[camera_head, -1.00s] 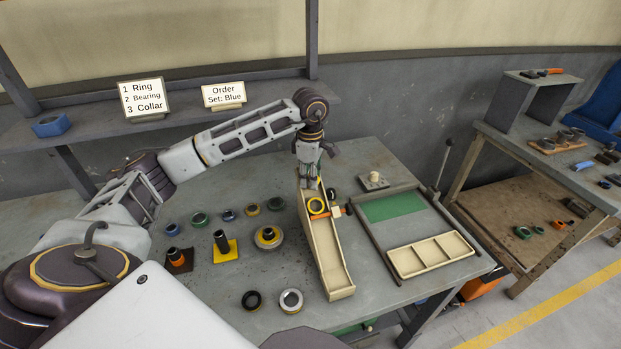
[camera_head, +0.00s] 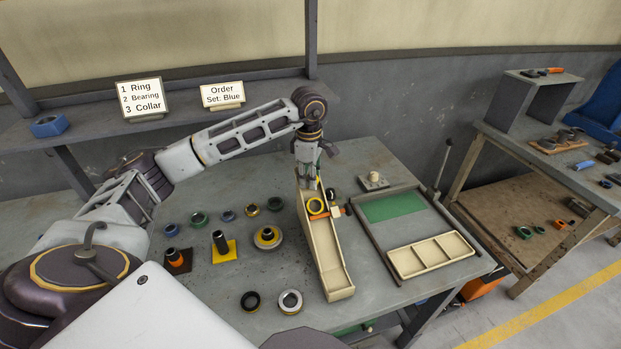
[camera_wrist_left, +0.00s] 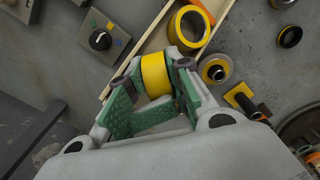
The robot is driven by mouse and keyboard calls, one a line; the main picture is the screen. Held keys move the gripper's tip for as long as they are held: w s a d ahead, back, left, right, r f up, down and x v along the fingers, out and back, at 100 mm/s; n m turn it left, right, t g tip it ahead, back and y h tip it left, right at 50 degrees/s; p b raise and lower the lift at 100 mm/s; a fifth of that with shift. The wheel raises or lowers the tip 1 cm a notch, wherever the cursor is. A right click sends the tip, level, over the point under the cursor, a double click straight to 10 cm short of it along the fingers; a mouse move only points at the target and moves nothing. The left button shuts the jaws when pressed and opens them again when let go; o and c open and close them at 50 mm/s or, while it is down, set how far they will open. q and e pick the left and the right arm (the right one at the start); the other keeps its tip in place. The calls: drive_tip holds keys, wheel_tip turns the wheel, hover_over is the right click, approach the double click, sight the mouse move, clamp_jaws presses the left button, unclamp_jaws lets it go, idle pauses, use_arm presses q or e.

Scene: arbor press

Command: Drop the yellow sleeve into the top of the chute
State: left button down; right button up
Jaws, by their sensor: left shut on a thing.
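My left gripper (camera_head: 309,184) is over the upper end of the pale wooden chute (camera_head: 329,262). In the left wrist view the gripper (camera_wrist_left: 155,80) is shut on the yellow sleeve (camera_wrist_left: 155,74), which sits between its green pads. The sleeve is mostly hidden by the fingers in the head view. A second yellow ring (camera_head: 316,206) lies in the chute below the gripper, and also shows in the left wrist view (camera_wrist_left: 188,26), apart from the held sleeve. I cannot tell whether the held sleeve touches the chute wall (camera_wrist_left: 139,52). My right gripper is not in view.
Several rings and stepped parts (camera_head: 267,238) stand on the table left of the chute. A dark ring (camera_head: 251,301) and a pale ring (camera_head: 290,301) lie near the front. Right of the chute are a divided tray (camera_head: 432,254) and a green panel (camera_head: 394,206). Signs (camera_head: 141,99) stand on the back shelf.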

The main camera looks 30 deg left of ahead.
use_arm(q)
drive_tip(key=shift+s+a+f, duration=0.15)
drive_tip(key=shift+a+f, duration=0.2)
drive_tip(key=shift+f, duration=0.15)
idle(0.7)
drive_tip(key=c, duration=1.1)
unclamp_jaws()
drive_tip(key=shift+b, duration=0.3)
drive_tip(key=shift+c, duration=0.2)
drive_tip(key=shift+o, duration=1.2)
drive_tip(key=shift+a, duration=0.25)
drive_tip(key=shift+o, duration=0.6)
drive_tip(key=shift+w+d+r, duration=0.2)
drive_tip(key=shift+w+r, duration=0.05)
drive_tip(key=shift+c, duration=0.4)
drive_tip(key=shift+r, duration=0.15)
